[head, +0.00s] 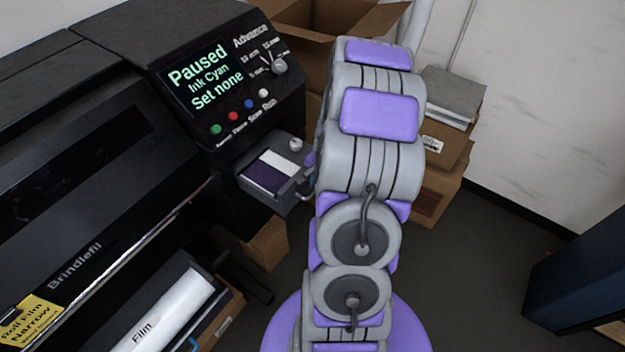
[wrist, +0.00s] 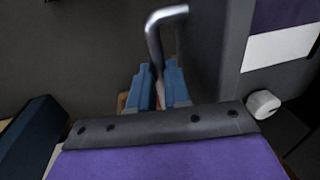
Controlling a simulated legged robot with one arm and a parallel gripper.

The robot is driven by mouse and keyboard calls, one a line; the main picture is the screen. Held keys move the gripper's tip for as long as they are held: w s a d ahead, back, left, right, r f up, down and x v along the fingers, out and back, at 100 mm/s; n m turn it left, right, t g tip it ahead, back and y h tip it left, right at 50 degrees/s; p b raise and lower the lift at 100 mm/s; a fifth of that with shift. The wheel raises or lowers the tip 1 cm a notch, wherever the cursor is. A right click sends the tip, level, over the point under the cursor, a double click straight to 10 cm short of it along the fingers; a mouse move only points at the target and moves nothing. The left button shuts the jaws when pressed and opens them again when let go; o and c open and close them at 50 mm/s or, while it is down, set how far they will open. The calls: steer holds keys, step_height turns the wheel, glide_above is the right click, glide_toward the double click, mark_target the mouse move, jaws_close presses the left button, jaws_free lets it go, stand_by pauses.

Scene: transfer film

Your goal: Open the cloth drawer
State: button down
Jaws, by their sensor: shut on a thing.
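The cloth drawer (head: 272,205) is a dark grey box standing out from the printer's side below the control panel, with its top open. A dark purple and white cloth (head: 268,172) lies in it, and part shows in the wrist view (wrist: 278,48). Its bent metal handle (wrist: 153,40) is on the drawer's front (wrist: 212,50). My gripper (wrist: 158,80) has blue fingers shut on the handle, one on each side of it. In the head view my arm hides most of the gripper, and only a bit of the handle (head: 304,193) shows.
The black printer (head: 90,150) fills the left, with a screen (head: 207,76) reading "Paused, Ink Cyan, Set none". A white film roll (head: 165,318) lies low in front. Cardboard boxes (head: 438,185) stand behind my arm. A dark blue object (head: 580,275) is at right; floor between is clear.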

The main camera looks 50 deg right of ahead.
steer(key=shift+d+r, duration=0.1)
steer(key=shift+d, duration=0.1)
steer(key=c, duration=1.4)
jaws_free()
steer(key=shift+c, duration=0.2)
steer(key=o, duration=0.3)
steer(key=shift+d, duration=0.25)
steer(key=shift+o, duration=0.2)
steer(key=shift+a+r, duration=0.3)
steer(key=shift+r, duration=0.05)
steer(key=s+r, duration=0.3)
steer(key=r, duration=1.3)
steer(key=shift+d+p, duration=0.4)
steer(key=shift+d, duration=0.05)
